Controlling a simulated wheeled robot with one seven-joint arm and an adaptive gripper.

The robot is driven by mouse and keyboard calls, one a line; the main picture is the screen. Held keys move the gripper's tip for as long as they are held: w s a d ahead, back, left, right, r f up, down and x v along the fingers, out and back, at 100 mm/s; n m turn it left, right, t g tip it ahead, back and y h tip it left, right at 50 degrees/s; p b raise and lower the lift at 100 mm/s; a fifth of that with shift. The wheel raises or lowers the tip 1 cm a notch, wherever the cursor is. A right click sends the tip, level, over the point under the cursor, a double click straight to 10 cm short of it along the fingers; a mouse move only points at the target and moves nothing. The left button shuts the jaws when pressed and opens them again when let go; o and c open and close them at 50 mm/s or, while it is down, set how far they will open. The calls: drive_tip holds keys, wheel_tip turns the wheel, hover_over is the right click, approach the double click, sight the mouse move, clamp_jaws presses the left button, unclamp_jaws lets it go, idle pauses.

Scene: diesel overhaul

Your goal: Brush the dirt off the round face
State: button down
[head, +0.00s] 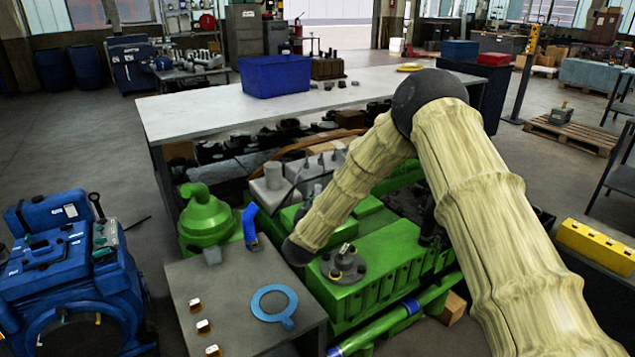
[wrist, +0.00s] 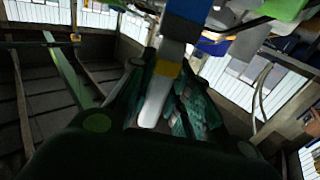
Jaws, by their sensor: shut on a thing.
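My gripper (wrist: 163,90) shows in the wrist view, its dark green fingers shut on a brush-like tool (wrist: 155,100). The tool has a pale shaft, a yellow band and a blue part at the top of the picture. In the head view my sleeved arm reaches down over the green engine (head: 390,255), and my gripper cannot be made out there. A dark grey round face (head: 343,268) with bolts sits on top of the engine, just right of my arm's dark lower end. I cannot tell how much dirt is on it, or whether the tool touches it.
A grey bench (head: 185,290) at front left holds a blue ring (head: 273,306) and small brass-coloured pieces. A bent blue piece (head: 250,225) stands near its back edge. A long table (head: 190,112) with a blue bin (head: 275,78) stands behind. A blue machine (head: 75,270) is left.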

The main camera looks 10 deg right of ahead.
sight(318, 185)
drive_tip(key=shift+d+r+p, duration=0.1)
drive_tip(key=shift+r+p, duration=1.35)
drive_tip(key=shift+r, duration=2.3)
